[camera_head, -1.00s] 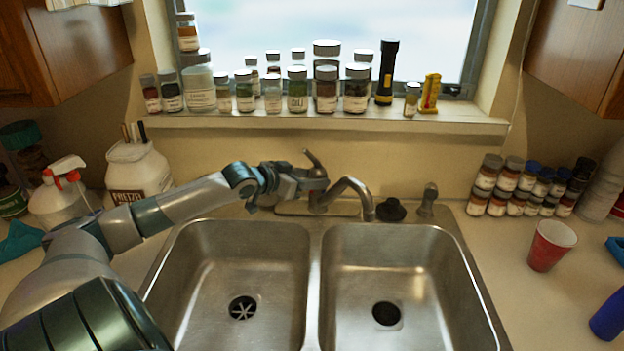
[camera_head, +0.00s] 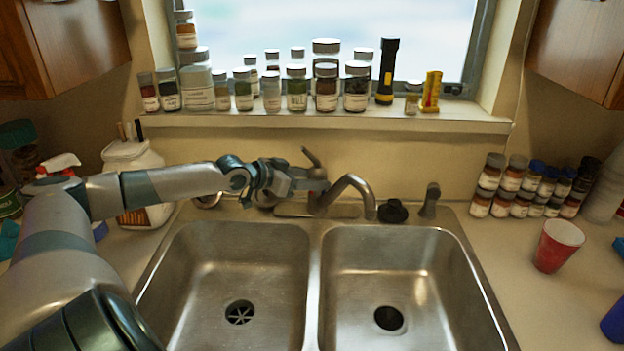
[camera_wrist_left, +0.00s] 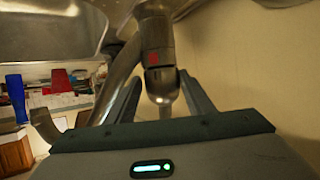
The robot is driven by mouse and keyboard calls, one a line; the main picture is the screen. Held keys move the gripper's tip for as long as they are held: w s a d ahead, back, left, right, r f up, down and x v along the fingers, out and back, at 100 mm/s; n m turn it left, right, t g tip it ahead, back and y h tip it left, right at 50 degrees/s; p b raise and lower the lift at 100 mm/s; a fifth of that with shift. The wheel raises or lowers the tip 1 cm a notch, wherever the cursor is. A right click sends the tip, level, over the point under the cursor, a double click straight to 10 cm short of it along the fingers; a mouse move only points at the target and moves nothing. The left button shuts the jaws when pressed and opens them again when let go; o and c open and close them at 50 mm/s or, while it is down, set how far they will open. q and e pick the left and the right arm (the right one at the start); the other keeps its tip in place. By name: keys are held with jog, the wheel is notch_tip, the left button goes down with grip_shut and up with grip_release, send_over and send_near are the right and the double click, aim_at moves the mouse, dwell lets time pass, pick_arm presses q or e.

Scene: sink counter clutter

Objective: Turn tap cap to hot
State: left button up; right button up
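The metal tap (camera_head: 355,184) stands behind the double sink, with its curved spout over the right basin side. Its cap with the lever handle (camera_head: 311,157) points up and to the left. My left gripper (camera_head: 314,180) is at the tap's left side, level with the cap. In the left wrist view, the tap cap (camera_wrist_left: 156,45) carries a red mark. The two fingers of my left gripper (camera_wrist_left: 163,98) are apart, on either side of the cap's narrow end. I cannot tell whether they touch it. My right gripper is not in view.
The double sink (camera_head: 314,290) is empty. A black stopper (camera_head: 392,211) and a small metal fixture (camera_head: 429,200) stand right of the tap. Jars and a flashlight (camera_head: 387,72) line the windowsill (camera_head: 330,121) above. A red cup (camera_head: 558,246) stands on the right.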

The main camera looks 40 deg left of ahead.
pick_arm(q)
jog(key=shift+a+r, duration=0.1)
dwell(0.5)
jog(key=shift+s+a+r, duration=0.15)
jog(key=shift+s+a, duration=0.3)
jog(key=shift+s, duration=0.2)
jog(key=shift+s+d+r+p, duration=0.1)
jog(key=shift+s+r+p, duration=0.25)
jog(key=shift+s, duration=0.25)
jog(key=shift+s+r+p, duration=0.15)
jog(key=shift+p, duration=0.15)
jog(key=p+v, duration=0.1)
jog(key=p, duration=0.2)
jog(key=shift+s+r, duration=0.15)
jog(key=shift+s, duration=0.1)
jog(key=p, duration=1.1)
send_near(310, 177)
jog(key=d+v, duration=0.1)
jog(key=v, duration=0.3)
jog(key=shift+s+a+r+p, duration=0.2)
jog(key=shift+s+a+p, duration=0.15)
jog(key=shift+s, duration=0.2)
jog(key=shift+s+a+r+p, duration=0.2)
jog(key=shift+s+a, duration=0.2)
jog(key=shift+s, duration=0.2)
